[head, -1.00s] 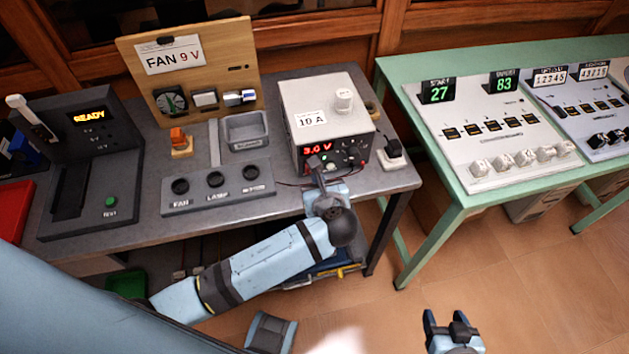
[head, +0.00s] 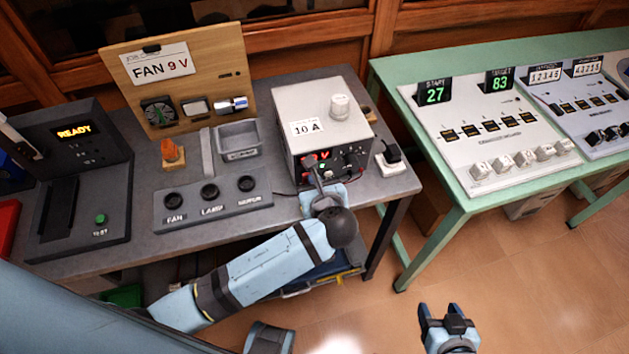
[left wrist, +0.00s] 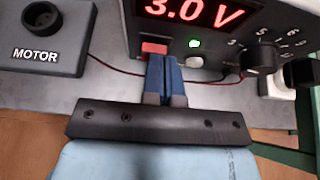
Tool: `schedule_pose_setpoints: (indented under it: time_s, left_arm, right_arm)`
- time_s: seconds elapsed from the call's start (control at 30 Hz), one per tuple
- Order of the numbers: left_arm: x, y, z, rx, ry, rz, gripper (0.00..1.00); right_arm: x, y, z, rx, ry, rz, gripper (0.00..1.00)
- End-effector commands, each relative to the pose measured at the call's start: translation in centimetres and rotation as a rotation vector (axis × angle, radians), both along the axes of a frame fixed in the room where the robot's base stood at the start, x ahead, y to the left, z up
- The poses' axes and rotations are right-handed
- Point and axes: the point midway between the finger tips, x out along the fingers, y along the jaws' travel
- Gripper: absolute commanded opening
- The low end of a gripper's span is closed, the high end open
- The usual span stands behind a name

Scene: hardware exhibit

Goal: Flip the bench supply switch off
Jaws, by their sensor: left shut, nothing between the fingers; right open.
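The bench supply (head: 320,120) is a pale box with a "10 A" label on the right part of the grey bench. Its red display (left wrist: 195,10) reads 3.0 V in the left wrist view. A red switch (left wrist: 154,47) sits below the display, beside a lit green lamp (left wrist: 195,43). My left gripper (left wrist: 165,60) is shut and empty, its blue fingertips right at the switch and hiding its lower part. Whether they touch I cannot tell. In the head view my left gripper (head: 313,168) covers part of the supply's front. My right gripper (head: 447,312) is open, low over the floor.
A knob (left wrist: 262,57) is right of the lamp, and red and black leads run from the supply. A socket strip (head: 212,200), a "FAN 9 V" board (head: 180,80) and a READY tester (head: 75,175) stand left. A green table (head: 450,190) with panels is right.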

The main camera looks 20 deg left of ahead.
Motion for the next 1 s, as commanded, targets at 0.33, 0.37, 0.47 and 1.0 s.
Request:
schedule_pose_setpoints:
  time_s: [0.33,0.37,0.47,1.0]
  left_arm:
    - [0.4,0.3,0.3,-0.029,0.043,-0.001,0.0]
    - [0.4,0.3,0.3,-0.029,0.043,-0.001,0.0]
    - [0.4,0.3,0.5,-0.028,0.043,-0.001,0.0]
    - [0.4,0.3,2.1,-0.028,0.043,-0.001,0.0]
  right_arm:
    - [-0.2,-0.1,2.0,-0.007,-0.013,0.004,0.6]
    - [-0.2,-0.1,2.0,-0.008,-0.011,0.004,0.6]
    - [-0.2,-0.1,2.1,-0.009,-0.009,0.005,0.6]
    - [-0.2,-0.2,4.8,-0.01,-0.01,0.005,0.6]
